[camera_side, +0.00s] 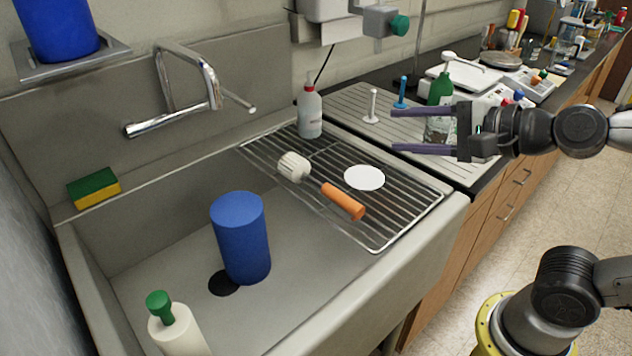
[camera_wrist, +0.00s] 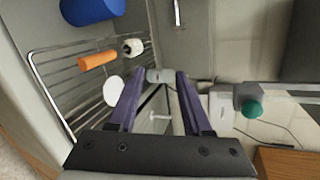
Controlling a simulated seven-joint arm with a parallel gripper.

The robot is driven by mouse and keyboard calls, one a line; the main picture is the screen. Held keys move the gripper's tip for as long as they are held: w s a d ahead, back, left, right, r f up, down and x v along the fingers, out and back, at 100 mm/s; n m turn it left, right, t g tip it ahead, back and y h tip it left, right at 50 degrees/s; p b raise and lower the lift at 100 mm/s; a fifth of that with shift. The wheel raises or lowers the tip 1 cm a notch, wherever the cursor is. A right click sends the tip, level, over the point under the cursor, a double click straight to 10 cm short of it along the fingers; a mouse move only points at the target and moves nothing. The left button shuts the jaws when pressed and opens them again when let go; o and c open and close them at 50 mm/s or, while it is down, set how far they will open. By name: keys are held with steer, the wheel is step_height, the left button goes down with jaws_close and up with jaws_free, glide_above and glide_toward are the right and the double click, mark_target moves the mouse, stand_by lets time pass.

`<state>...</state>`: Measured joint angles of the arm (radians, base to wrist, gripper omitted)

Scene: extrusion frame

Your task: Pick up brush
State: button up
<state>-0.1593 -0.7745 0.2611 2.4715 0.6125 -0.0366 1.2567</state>
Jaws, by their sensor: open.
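The brush appears to be the white ribbed head (camera_side: 293,166) and the orange handle (camera_side: 343,201), lying in line on the wire rack (camera_side: 405,215) over the sink's right part. I cannot make out what joins them across the gap. In the wrist view the orange handle (camera_wrist: 98,60) and white head (camera_wrist: 133,47) lie at upper left. My gripper (camera_side: 395,130) is open and empty, with purple fingers spread, above the grey drainboard and to the right of the brush. In the wrist view the fingertips (camera_wrist: 160,76) show nothing held between them.
A white disc (camera_side: 364,177) lies on the rack beside the handle. A white bottle (camera_side: 310,112) stands at the rack's back corner. A blue cylinder (camera_side: 240,240) stands in the sink. The faucet (camera_side: 190,85) reaches over the sink. Small pegs (camera_side: 371,107) stand on the drainboard.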

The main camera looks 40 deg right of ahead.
steer(key=w+f+m+t+h, duration=0.1)
steer(key=w+f+m, duration=0.1)
steer(key=m, duration=0.6)
steer(key=m+g+h, duration=0.1)
steer(key=m+h, duration=0.3)
steer(key=m, duration=0.5)
glide_toward(354, 204)
steer(key=d+r, duration=0.2)
steer(key=d, duration=0.1)
steer(key=s+d+r, duration=0.1)
steer(key=shift+d, duration=0.4)
steer(key=a+f+n, duration=0.1)
steer(key=s+a+f+y, duration=0.1)
steer(key=shift+a+n, duration=0.35)
steer(key=shift+n, duration=0.05)
steer(key=shift+s+a+y, duration=0.15)
steer(key=shift+a+y, duration=0.25)
steer(key=shift+a, duration=0.15)
steer(key=shift+w+f, duration=0.1)
steer(key=shift+w, duration=0.15)
steer(key=shift+x, duration=4)
steer(key=shift+n, duration=0.3)
steer(key=shift+x, duration=2.65)
